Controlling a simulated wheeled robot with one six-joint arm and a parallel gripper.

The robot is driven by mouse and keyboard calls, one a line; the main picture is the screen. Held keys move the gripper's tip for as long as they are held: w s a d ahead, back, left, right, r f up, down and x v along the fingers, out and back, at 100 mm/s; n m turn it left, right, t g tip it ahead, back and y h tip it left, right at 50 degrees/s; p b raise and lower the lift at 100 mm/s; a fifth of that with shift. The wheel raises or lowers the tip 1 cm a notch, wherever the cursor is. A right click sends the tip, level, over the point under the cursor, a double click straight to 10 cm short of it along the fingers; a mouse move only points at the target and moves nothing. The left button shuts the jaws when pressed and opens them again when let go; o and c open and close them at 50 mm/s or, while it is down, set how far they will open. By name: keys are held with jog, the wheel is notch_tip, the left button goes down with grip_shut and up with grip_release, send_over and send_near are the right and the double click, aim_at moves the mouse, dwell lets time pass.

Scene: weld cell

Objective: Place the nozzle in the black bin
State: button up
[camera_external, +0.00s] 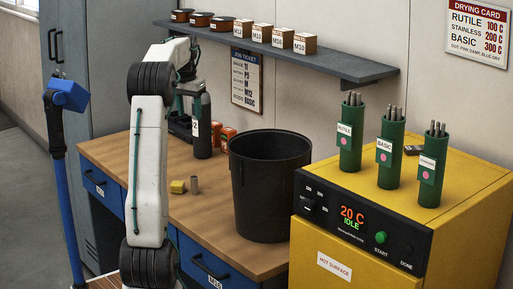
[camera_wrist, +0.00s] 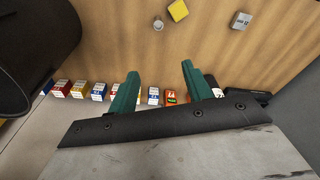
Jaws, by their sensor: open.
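The nozzle, which I take to be a small grey cylinder (camera_external: 195,184), stands upright on the wooden bench beside a yellow block. In the wrist view the nozzle (camera_wrist: 158,25) shows from above near the top edge, apart from my fingers. The black bin (camera_external: 270,185) is a large open container to the right of the nozzle. Part of the bin (camera_wrist: 28,55) shows at the left of the wrist view; its inside is hidden there. My gripper (camera_wrist: 160,68) has its two green fingers spread with nothing between them. It is above the back part of the bench.
The yellow block (camera_external: 178,187) is close to the nozzle. A grey labelled block (camera_wrist: 241,20) lies farther right in the wrist view. Several small boxes (camera_wrist: 98,91) line the bench's back edge. A shelf (camera_external: 290,55) overhangs behind. A yellow oven (camera_external: 450,215) stands right of the bin.

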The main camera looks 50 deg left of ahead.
send_over(194, 176)
jog(key=s+d, duration=0.1)
notch_tip(194, 176, down, 19)
jog(key=shift+d+r, duration=0.1)
jog(key=shift+d, duration=0.05)
jog(key=shift+w+a+f, duration=0.15)
jog(key=shift+f, duration=0.75)
jog(key=shift+w+a+f, duration=0.1)
jog(key=shift+a+f, duration=0.1)
jog(key=shift+f, duration=0.7)
jog(key=shift+w+a+f, duration=0.15)
jog(key=shift+f, duration=0.75)
grip_shut()
